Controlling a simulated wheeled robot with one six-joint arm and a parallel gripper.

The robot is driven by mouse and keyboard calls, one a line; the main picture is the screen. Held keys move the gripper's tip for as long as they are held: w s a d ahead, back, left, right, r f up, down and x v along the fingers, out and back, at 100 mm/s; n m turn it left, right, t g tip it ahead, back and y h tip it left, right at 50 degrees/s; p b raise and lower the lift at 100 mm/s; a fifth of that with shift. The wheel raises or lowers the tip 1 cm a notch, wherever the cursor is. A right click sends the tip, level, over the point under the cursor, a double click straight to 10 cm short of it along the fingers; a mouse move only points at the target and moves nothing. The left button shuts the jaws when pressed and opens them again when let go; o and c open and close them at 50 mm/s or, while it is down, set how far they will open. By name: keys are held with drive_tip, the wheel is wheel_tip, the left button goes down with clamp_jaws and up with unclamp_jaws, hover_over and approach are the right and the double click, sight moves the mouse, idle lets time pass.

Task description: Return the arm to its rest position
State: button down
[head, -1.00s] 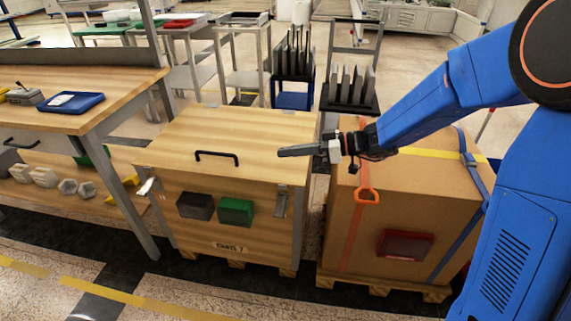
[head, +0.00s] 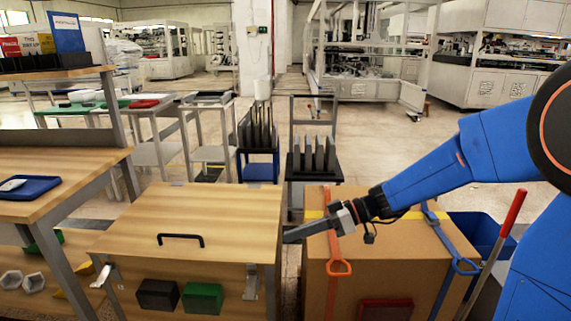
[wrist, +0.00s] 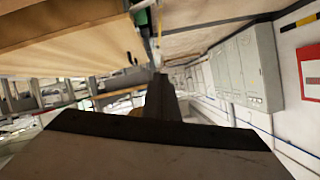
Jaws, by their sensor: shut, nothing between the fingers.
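My blue arm reaches in from the right in the head view. My gripper (head: 296,234) is shut and empty, with its fingers pointing left. It is held between the wooden crate (head: 200,217) on the left and the cardboard box (head: 395,255) on the right, near the crate's right edge. I cannot tell whether it is clear of the crate. In the wrist view the dark fingers of my gripper (wrist: 162,100) point away from the camera, close together.
A workbench (head: 60,165) with a blue tray (head: 28,188) stands at the left. Carts with dark upright panels (head: 313,155) stand behind the crate and box. A red-handled pole (head: 513,213) leans at the right, near a blue bin (head: 475,232). Open floor lies beyond.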

drive_tip(key=s+d+m+t+h, duration=0.3)
drive_tip(key=s+d+m+h, duration=0.3)
drive_tip(key=s+d, duration=0.4)
drive_tip(key=s+d+m+t+h, duration=0.2)
drive_tip(key=s+d+m+h, duration=0.5)
drive_tip(key=s+d, duration=0.4)
drive_tip(key=d+m, duration=0.1)
drive_tip(key=d, duration=0.4)
drive_tip(key=shift+s+d+f+t+h, duration=0.3)
drive_tip(key=shift+t, duration=0.1)
